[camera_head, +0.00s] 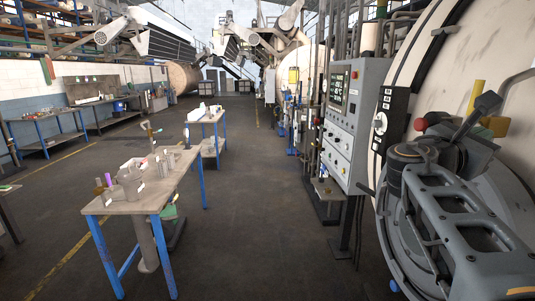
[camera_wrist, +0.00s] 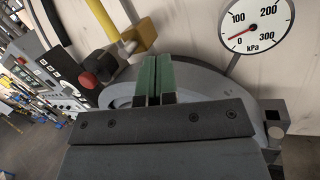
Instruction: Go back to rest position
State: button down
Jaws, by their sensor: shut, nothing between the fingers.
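My gripper (camera_wrist: 158,78) shows in the wrist view with its two green fingers pressed together and nothing between them. It is in front of the pale round machine door, close to a yellow handle (camera_wrist: 103,20) and a red knob (camera_wrist: 87,80). I cannot tell whether the fingertips touch the door. In the head view my arm fills the lower right and hides part of the door. The yellow handle (camera_head: 476,97) and the red knob (camera_head: 421,125) show above it there.
A grey control panel (camera_head: 343,120) stands just left of the machine. A kPa gauge (camera_wrist: 257,25) has its needle between 0 and 100. A blue-legged table (camera_head: 124,207) with several containers stands at left. The floor (camera_head: 265,220) between table and panel is clear.

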jog(key=a+f+m+y, duration=0.3)
jog(key=f+m+y, duration=0.1)
jog(key=f, duration=0.4)
jog(key=a+f+m+g+y, duration=0.1)
jog(key=a+f+m+y, duration=0.2)
jog(key=f, duration=0.5)
jog(key=a+f+m+y, duration=0.2)
jog(key=f+m+y, duration=0.25)
jog(key=f, duration=0.25)
jog(key=s+a+f+m+y, duration=0.3)
jog(key=a+f, duration=0.3)
jog(key=a, duration=0.2)
jog(key=s+a+f+m+y, duration=0.3)
jog(key=a+f+m+y, duration=0.1)
jog(key=a, duration=0.4)
notch_tip(320, 180, down, 3)
jog(key=shift+s+r+g+y, duration=0.15)
jog(key=shift+s+g+y, duration=0.1)
jog(key=shift+g+y, duration=0.2)
jog(key=shift+d, duration=0.1)
